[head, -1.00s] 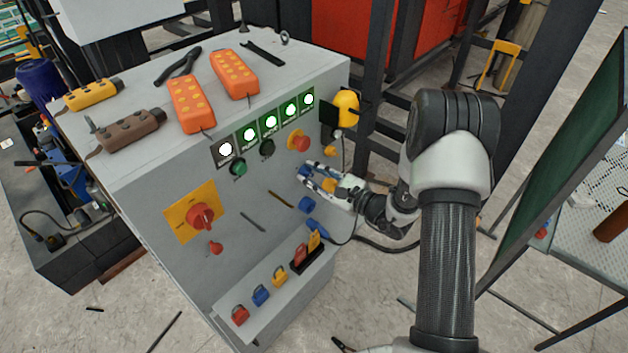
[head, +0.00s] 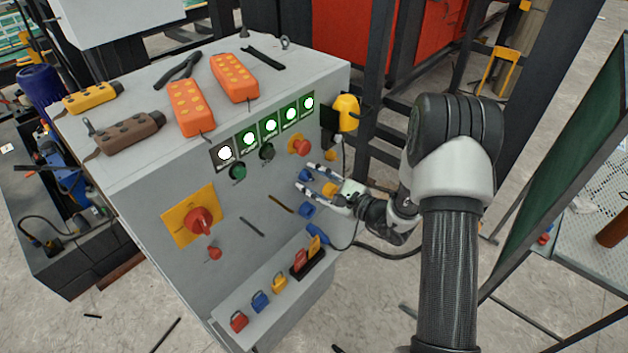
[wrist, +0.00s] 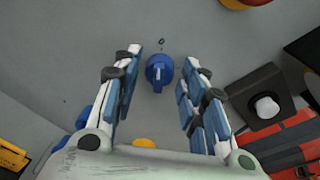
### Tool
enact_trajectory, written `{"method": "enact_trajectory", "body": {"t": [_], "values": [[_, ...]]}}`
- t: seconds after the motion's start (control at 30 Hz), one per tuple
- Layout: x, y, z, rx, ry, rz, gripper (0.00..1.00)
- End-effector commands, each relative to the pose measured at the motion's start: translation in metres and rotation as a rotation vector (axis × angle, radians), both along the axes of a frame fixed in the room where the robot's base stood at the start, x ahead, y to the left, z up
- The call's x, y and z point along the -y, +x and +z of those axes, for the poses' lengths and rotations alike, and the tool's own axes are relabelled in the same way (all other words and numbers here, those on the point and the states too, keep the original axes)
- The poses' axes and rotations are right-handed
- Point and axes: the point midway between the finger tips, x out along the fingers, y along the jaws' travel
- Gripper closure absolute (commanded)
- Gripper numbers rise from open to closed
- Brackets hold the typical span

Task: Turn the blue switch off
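The blue switch (wrist: 159,72) is a round knob with a raised handle on the grey panel. In the wrist view the handle lies nearly upright in the picture. In the head view the switch (head: 305,175) is small and lies between my fingertips. My gripper (head: 302,175) is open, pointing at the panel from the right. In the wrist view the gripper (wrist: 163,56) has one finger on each side of the switch, with a gap on both sides. I cannot tell how far the fingertips are from the panel.
The grey cabinet (head: 150,210) also carries a red emergency button (head: 302,147), a red rotary switch (head: 200,220), another blue fitting (head: 307,209) below my gripper, and lit indicators (head: 270,124). Padlocks (head: 261,301) sit on the lower ledge. A yellow device (head: 346,112) hangs at the right edge.

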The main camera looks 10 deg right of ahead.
Motion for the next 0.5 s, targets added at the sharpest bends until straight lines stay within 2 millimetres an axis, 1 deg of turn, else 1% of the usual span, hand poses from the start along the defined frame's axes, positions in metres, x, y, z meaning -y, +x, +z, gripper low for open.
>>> {"method": "enact_trajectory", "body": {"t": [0.07,0.37,0.5], "values": [[0.0000,0.0000,0.0000,0.000,0.000,0.000,0.53],[0.0004,-0.0005,0.0000,-0.001,0.001,0.000,0.53],[0.0070,-0.0083,0.0007,-0.002,0.001,-0.002,0.53]]}}
